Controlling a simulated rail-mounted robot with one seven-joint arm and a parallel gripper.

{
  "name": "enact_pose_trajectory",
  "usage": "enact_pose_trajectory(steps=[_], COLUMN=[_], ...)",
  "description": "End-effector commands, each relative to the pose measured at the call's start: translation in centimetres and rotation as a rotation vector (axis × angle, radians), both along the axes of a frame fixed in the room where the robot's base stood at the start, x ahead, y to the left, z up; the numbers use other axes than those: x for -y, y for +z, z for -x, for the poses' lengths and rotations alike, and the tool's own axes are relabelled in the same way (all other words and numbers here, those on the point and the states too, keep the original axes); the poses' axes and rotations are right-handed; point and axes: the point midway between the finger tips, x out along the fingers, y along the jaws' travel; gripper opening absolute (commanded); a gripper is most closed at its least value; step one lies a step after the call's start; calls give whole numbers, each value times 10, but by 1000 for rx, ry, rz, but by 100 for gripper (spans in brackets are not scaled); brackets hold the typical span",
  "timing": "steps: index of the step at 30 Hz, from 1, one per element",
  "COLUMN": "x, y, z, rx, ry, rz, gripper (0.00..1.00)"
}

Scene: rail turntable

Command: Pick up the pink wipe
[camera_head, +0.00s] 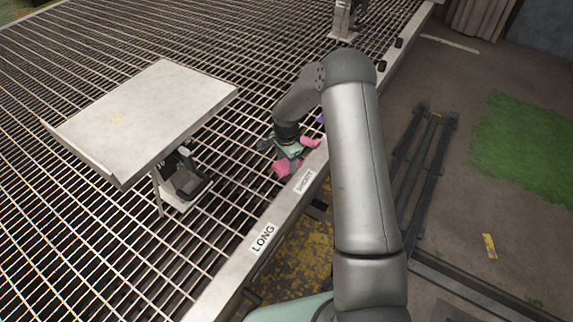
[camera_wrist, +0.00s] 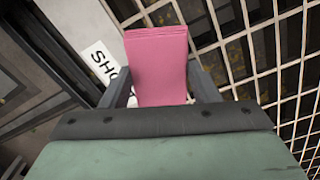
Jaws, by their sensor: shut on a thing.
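The pink wipe (camera_wrist: 158,65) is a flat, folded pink piece in the wrist view, lying between the two dark fingers of my gripper (camera_wrist: 163,85). The fingers touch its left and right sides, and its near end is hidden by the gripper body. In the head view my gripper (camera_head: 288,150) is low over the grating beside the metal rail. Pink shows at its lower left (camera_head: 286,168) and at its right (camera_head: 310,142). I cannot tell whether both patches are one wipe.
A metal rail edge (camera_head: 224,285) with LONG and SHORT labels runs beside the grating (camera_head: 60,230). A small purple thing (camera_head: 320,119) is behind the gripper.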

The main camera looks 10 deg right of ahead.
Motion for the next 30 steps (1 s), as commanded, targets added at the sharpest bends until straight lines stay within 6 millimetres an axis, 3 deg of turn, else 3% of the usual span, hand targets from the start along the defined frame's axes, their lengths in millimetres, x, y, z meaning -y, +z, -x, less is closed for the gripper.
enact_pose_trajectory(steps=[7,12,16,21,30], x=[4,7,9,10,11], y=[63,79,89,95,96], z=[50,94,117,134,139], rx=[-1,-5,-4,-4,-3], ry=[1,1,1,1,1], rz=[3,2,2,2,1], gripper=[30,30,30,30,30])
